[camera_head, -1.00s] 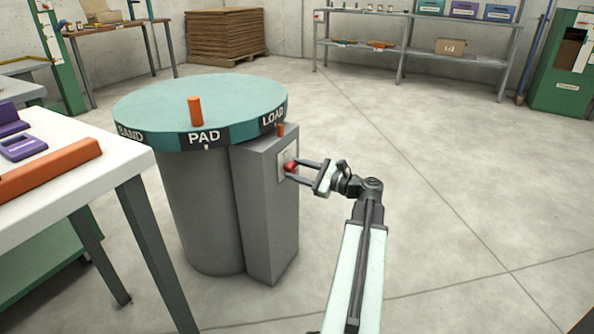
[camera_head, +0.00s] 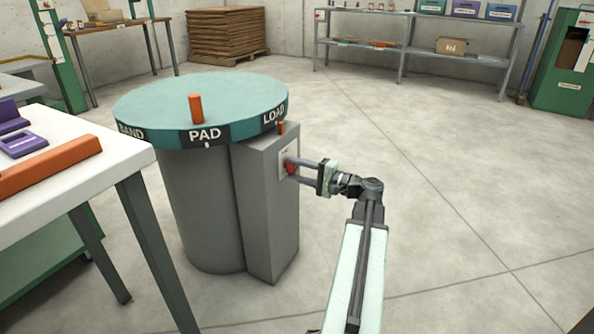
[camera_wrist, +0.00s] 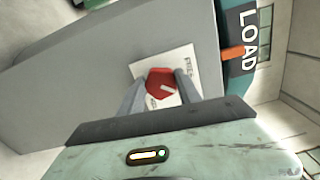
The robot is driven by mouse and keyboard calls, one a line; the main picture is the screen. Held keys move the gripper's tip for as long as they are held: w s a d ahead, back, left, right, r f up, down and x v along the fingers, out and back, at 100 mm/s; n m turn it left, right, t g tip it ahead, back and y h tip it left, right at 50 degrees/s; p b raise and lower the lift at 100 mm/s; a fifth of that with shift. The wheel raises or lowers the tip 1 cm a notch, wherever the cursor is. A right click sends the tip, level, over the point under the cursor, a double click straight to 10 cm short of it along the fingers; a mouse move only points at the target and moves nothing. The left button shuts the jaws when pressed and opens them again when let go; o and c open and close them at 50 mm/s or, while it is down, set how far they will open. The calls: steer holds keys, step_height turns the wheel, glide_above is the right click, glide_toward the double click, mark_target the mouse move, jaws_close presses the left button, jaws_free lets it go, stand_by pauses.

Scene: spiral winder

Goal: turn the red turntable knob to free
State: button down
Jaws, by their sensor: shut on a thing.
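The red knob (camera_head: 291,167) sits on a white label plate on the side of the grey box beside the turntable. In the wrist view the red knob (camera_wrist: 161,85) lies between my two fingers, with a pale pointer mark on its face. The plate (camera_wrist: 182,60) carries lettering that is partly hidden; "FREE" seems to show at its upper right. My gripper (camera_head: 294,171) is shut on the knob, and its fingers also show in the wrist view (camera_wrist: 160,92). The teal turntable (camera_head: 200,97) has an orange peg on top and rim labels reading BAND, PAD and LOAD.
A white table (camera_head: 60,205) with purple items and an orange bar stands at the left. A small orange post (camera_head: 281,128) rises from the grey box (camera_head: 270,220) under the rim. Shelves (camera_head: 410,50) stand at the back.

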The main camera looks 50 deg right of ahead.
steer(key=n, duration=0.4)
steer(key=shift+f+n, duration=0.2)
steer(key=shift+n, duration=0.1)
steer(key=shift+f+n, duration=0.1)
steer(key=shift+n, duration=1.7)
steer(key=c, duration=0.8)
jaws_free()
steer(key=shift+c, duration=0.2)
steer(key=v, duration=0.8)
